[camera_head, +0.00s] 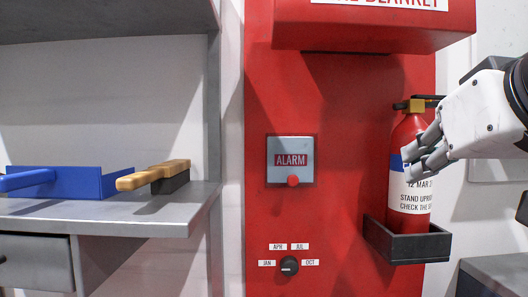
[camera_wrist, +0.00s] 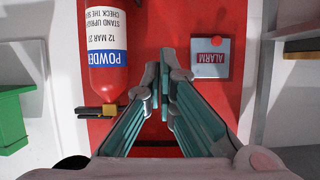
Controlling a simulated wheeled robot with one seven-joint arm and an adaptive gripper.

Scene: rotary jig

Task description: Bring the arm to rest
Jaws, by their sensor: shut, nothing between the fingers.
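My gripper (camera_head: 407,163) is at the right of the head view, with its fingers pointing left. It overlaps the label of a red fire extinguisher (camera_head: 408,206); I cannot tell the gap between them. In the wrist view my gripper (camera_wrist: 163,72) has its fingertips together and empty, facing the red panel (camera_wrist: 150,22) between the extinguisher (camera_wrist: 105,72) and the alarm box (camera_wrist: 209,58). The extinguisher stands upright in a dark tray (camera_head: 405,246), partly hidden by my fingers in the head view.
The alarm box (camera_head: 290,152) has a red button (camera_head: 293,181). A dial (camera_head: 289,265) with month labels sits below it. At left, a grey shelf (camera_head: 120,212) holds a blue dustpan (camera_head: 80,184) and a wooden-handled brush (camera_head: 155,175). A red fire blanket box (camera_head: 372,25) overhangs above.

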